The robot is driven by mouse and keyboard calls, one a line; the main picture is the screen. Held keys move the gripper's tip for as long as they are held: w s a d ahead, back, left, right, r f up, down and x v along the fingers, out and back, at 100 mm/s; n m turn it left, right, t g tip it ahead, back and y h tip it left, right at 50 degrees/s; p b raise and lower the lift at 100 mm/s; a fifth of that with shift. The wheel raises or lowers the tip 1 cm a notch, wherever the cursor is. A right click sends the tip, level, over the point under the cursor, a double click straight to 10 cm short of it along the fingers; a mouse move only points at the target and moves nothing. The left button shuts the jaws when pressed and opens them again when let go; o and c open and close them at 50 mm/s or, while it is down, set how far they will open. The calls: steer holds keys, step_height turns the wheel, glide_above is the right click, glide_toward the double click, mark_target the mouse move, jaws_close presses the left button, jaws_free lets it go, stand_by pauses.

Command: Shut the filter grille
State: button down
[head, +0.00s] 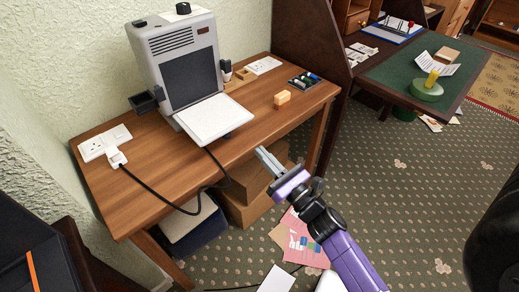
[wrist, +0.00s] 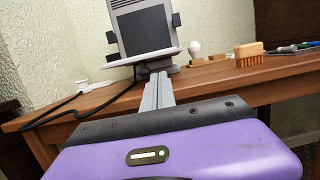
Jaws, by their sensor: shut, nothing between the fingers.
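The grey air-cleaner unit (head: 184,42) stands on the wooden desk against the wall, its dark filter face (head: 190,78) uncovered. The filter grille (head: 214,119), a pale flat panel, lies folded down and out from the unit's lower front, so it is open. In the wrist view the grille (wrist: 145,57) shows nearly edge-on below the dark face (wrist: 146,28). My gripper (head: 261,151) is shut and empty, in front of the desk's front edge, to the right of and apart from the grille. In the wrist view its fingertips (wrist: 159,76) point toward the unit.
A wooden brush (head: 282,98) and a tray of pens (head: 304,81) lie right of the unit on the desk (head: 150,182). Cardboard boxes (head: 246,190) stand under the desk. Papers (head: 305,240) lie on the carpet.

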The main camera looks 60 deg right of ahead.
steer(key=p+x, duration=0.1)
steer(key=x, duration=0.7)
steer(key=shift+w, duration=0.15)
steer(key=shift+r+p, duration=0.2)
steer(key=shift+p, duration=0.15)
step_height(320, 180, up, 3)
steer(key=g+p, duration=0.1)
steer(key=p, duration=0.4)
steer(key=shift+f+p, duration=0.2)
steer(key=shift+p, duration=0.15)
step_height(320, 180, up, 2)
steer(key=g+p, duration=0.1)
steer(key=p, duration=0.5)
steer(key=shift+r+g+y, duration=0.2)
steer(key=shift+g+y, duration=0.1)
steer(key=shift+y, duration=0.1)
steer(key=p, duration=0.2)
step_height(320, 180, up, 12)
steer(key=p, duration=1.1)
glide_above(240, 124)
steer(key=x, duration=0.5)
steer(key=shift+f, duration=0.15)
steer(key=shift+d, duration=0.1)
steer(key=shift+s, duration=0.25)
